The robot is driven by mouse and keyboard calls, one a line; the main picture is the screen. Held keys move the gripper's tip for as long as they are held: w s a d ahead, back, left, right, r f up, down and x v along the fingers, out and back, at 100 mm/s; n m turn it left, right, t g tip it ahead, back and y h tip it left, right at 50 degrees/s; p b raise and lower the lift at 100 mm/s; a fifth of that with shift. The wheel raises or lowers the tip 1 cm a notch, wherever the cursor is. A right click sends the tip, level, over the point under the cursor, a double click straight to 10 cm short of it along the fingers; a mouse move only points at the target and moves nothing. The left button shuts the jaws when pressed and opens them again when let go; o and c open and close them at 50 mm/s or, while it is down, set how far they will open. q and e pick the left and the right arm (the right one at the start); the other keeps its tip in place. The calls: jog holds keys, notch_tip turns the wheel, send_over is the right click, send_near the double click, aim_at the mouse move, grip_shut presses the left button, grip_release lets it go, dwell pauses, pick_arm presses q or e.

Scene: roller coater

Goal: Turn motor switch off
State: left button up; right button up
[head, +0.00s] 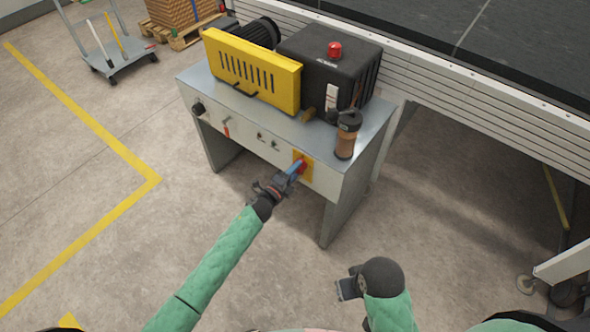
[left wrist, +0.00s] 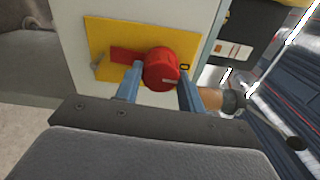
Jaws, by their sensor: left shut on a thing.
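The motor switch is a red rotary knob (left wrist: 162,70) on a yellow plate (left wrist: 105,40) on the front panel of the machine. In the head view the yellow plate (head: 307,170) sits at the panel's right end, with the red knob partly hidden by my left gripper (head: 294,168). In the left wrist view the two blue fingers of my left gripper (left wrist: 160,88) stand on either side of the knob, shut on it. A red handle bar points left from the knob. My right gripper (head: 345,289) is low in the head view, away from the machine; its finger gap is unclear.
The machine (head: 345,190) carries a yellow guard (head: 250,70), a black box (head: 325,72) with a red button (head: 334,49), and a brown-and-black bottle (head: 347,135) at its right front corner. A conveyor (head: 480,90) runs behind at right. The floor in front is clear.

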pick_arm(q)
jog(key=shift+n, duration=0.5)
pick_arm(e)
jog(key=shift+s+d+r, duration=0.15)
jog(key=shift+d, duration=0.2)
pick_arm(q)
jog(key=o, duration=1)
jog(key=b+v, duration=0.1)
jog(key=v, duration=0.6)
jog(key=shift+s+a, duration=0.25)
jog(key=shift+s, duration=0.05)
pick_arm(e)
jog(key=a+f, duration=0.1)
jog(key=w+a+f, duration=0.1)
jog(key=shift+f, duration=0.4)
